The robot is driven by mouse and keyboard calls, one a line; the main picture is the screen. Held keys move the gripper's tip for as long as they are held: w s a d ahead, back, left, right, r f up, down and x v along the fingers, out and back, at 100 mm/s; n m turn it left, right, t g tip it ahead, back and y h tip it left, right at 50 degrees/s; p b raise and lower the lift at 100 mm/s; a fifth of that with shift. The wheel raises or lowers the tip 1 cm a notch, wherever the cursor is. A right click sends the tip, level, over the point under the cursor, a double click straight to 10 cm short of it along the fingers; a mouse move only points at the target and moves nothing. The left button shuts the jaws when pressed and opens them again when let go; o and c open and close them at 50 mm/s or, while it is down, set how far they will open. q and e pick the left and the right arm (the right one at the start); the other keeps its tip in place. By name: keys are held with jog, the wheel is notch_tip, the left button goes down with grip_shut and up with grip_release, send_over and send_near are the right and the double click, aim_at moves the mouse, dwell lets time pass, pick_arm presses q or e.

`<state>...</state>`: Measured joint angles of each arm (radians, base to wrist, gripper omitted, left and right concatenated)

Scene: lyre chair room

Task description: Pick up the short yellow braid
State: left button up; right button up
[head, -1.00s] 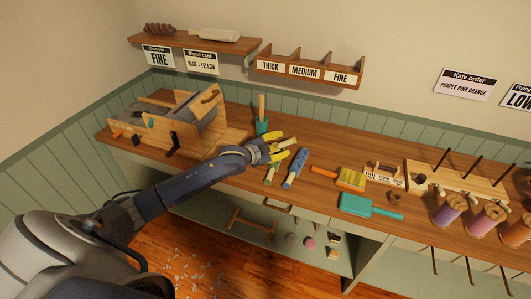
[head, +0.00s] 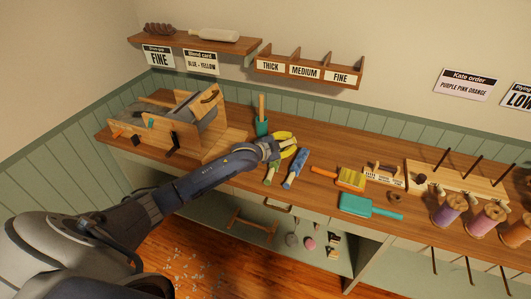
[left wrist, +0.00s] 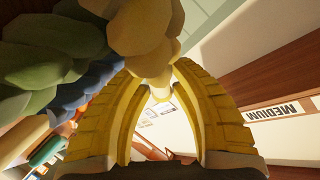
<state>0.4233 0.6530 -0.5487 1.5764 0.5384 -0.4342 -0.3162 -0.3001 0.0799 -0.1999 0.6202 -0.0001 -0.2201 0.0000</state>
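The short yellow braid (left wrist: 145,30) is pale and lumpy, at the top middle of the left wrist view, with a narrow end between the fingertips. In the head view it is mostly hidden by my left gripper (head: 286,140), which is over the workbench. The yellow fingers of this gripper also show in the left wrist view (left wrist: 159,78), curved inward and closed at the braid's narrow end. A green braid (left wrist: 45,55) lies close beside it, with a blue braid (head: 295,168) on the other side of the green one. My right gripper is not in view.
A teal pot with a wooden handle (head: 262,118) stands just behind the gripper. A wooden machine (head: 175,125) is at the left of the bench (head: 330,150). An orange brush (head: 345,177) and teal paddle (head: 368,207) lie to the right.

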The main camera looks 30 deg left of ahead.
pick_arm(q)
grip_shut()
jog(key=shift+r, duration=0.1)
